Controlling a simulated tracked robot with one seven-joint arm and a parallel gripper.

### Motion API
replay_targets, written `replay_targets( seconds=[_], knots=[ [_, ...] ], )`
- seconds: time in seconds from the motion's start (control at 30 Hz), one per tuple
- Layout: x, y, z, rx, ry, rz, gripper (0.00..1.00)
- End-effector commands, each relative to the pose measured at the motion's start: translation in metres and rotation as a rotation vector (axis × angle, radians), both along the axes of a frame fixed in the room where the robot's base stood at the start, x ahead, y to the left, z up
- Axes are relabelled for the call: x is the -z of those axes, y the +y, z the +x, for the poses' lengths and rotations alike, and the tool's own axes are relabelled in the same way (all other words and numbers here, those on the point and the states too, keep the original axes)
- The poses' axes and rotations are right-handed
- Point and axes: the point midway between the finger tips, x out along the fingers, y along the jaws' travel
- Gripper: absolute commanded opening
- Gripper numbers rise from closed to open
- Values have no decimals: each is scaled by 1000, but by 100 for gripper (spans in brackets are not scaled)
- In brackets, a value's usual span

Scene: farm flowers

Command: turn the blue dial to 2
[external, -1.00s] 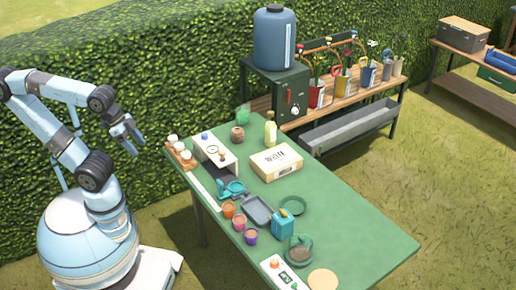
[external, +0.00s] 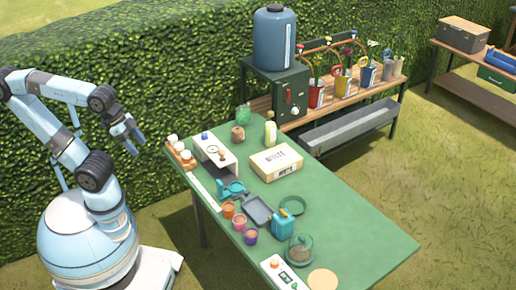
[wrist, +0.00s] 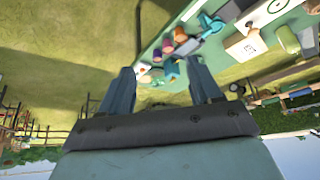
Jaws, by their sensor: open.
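The blue dial (external: 205,136) is a small round knob on top of the far left end of a white box (external: 228,165) with a round gauge face. The box stands at the table's far left edge. The dial's setting and any numbers are too small to read. My gripper (external: 137,146) is open and empty, in the air left of the table and well apart from the dial. In the wrist view, its two fingers (wrist: 163,82) are spread with nothing between them. I cannot make out the blue dial in that view.
Near the box stand a rack of white-topped jars (external: 180,153), a brown pot (external: 237,133) and a pale bottle (external: 270,134). A carton (external: 276,162), several small pots (external: 239,223) and a panel with an orange knob (external: 276,263) are also on the green table (external: 345,215).

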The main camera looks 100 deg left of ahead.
Motion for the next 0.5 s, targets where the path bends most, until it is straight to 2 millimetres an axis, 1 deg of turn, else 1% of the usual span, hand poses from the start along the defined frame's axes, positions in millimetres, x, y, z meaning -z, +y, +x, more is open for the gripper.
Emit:
replay_targets(
  seconds=[0.13,0.23,0.37,0.5],
  knots=[
    [-3,13,16,-77,28,-19,63],
    [-7,30,35,-174,59,-44,63],
    [-8,61,61,-317,103,-82,63],
    [-7,98,86,-472,145,-121,63]
  ],
)
